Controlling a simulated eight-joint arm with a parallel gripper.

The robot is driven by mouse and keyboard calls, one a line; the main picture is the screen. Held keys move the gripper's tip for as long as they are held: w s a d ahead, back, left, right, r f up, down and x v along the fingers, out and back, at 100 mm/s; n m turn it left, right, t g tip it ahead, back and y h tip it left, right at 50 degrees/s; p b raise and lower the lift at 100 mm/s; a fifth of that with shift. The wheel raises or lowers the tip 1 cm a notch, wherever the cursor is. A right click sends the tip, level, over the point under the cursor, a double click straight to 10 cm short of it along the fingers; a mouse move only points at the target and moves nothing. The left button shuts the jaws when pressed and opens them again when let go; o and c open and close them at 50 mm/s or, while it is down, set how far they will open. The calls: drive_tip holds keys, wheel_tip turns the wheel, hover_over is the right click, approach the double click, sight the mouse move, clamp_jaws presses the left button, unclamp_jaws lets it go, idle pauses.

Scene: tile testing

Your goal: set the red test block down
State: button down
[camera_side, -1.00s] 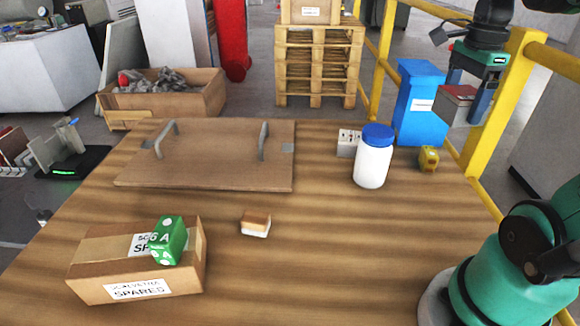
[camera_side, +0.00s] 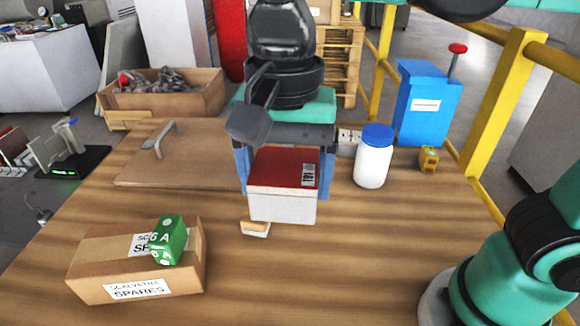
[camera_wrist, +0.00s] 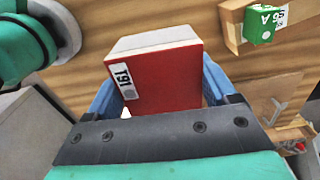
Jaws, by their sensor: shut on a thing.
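The red test block (camera_side: 283,172) has a red upper face with a white label and a pale lower part. My gripper (camera_side: 284,180) is shut on it, with a blue finger on either side. The block is upright over the middle of the wooden table (camera_side: 340,270). It appears to be above the tabletop, but the gap is hard to judge. The wrist view shows the block (camera_wrist: 160,82) between the blue fingers of my gripper (camera_wrist: 158,92), its label marked 191 or similar.
A small brown and white block (camera_side: 256,229) is partly hidden by the held block. A cardboard spares box (camera_side: 130,290) with a green lettered cube (camera_side: 168,240) is left. A handled board (camera_side: 150,172), white bottle (camera_side: 373,162) and yellow object (camera_side: 429,160) are behind. The front middle is clear.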

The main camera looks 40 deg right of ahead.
sight(285, 306)
drive_tip(key=shift+s+a, duration=0.25)
drive_tip(key=shift+a, duration=0.2)
drive_tip(key=shift+s+a+f+n, duration=0.1)
drive_tip(key=shift+a+f+n, duration=0.05)
drive_tip(key=shift+f+n, duration=0.2)
wheel_tip(285, 306, down, 19)
drive_tip(key=shift+f, duration=0.15)
drive_tip(key=shift+f, duration=0.15)
unclamp_jaws()
